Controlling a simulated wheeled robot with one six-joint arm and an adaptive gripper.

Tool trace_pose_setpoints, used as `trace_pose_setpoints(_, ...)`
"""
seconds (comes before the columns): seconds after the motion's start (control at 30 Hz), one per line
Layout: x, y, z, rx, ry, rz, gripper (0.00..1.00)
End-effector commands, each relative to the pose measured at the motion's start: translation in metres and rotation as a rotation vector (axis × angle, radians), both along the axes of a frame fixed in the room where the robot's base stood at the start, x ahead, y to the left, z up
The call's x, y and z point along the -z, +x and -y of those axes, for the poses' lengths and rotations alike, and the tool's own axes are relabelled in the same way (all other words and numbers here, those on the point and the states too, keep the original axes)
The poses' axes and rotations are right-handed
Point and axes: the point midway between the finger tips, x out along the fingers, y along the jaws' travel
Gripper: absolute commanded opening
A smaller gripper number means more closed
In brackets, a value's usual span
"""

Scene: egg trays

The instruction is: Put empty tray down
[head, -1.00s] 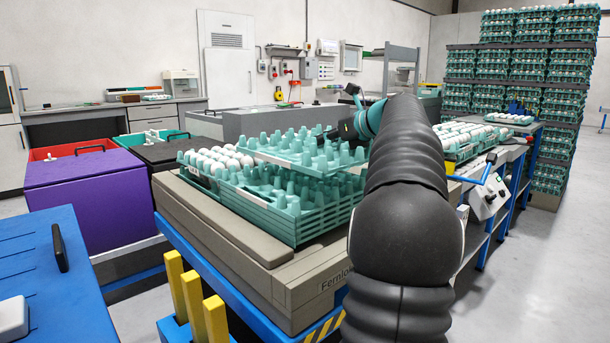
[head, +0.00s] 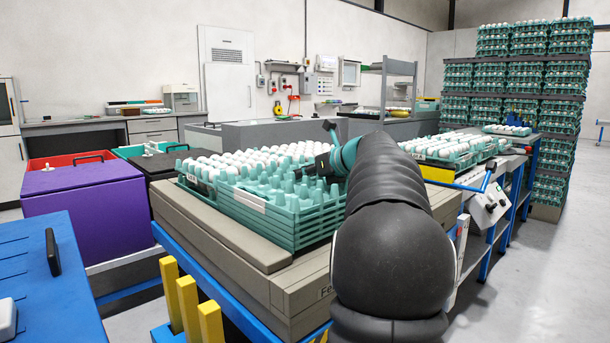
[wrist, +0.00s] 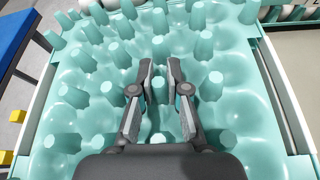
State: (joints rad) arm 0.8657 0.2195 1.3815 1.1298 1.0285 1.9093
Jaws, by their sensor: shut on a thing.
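An empty teal egg tray (head: 318,200) with tall pegs lies level on top of a stack of empty teal trays (head: 285,232). No clear gap shows between them, but I cannot tell whether its full weight rests there. My gripper (head: 323,163) is at the tray's far right part, partly hidden by my arm. In the wrist view my gripper (wrist: 160,72) is shut on a peg near the middle of the empty tray (wrist: 85,115).
Trays full of white eggs (head: 262,160) stand directly behind the stack. More egg trays (head: 445,150) are on the right of my arm. A purple box (head: 85,205) and yellow posts (head: 188,305) are at the left. Tall egg racks (head: 530,80) stand at the back right.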

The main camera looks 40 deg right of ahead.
Motion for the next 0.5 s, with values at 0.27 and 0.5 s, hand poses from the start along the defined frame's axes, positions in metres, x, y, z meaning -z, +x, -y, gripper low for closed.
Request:
trace_pose_setpoints(0.27,-0.0002,0.0001,0.0,0.0,0.0,0.0,0.4)
trace_pose_setpoints(0.5,-0.0028,-0.0039,0.0007,0.001,0.0,0.001,0.4)
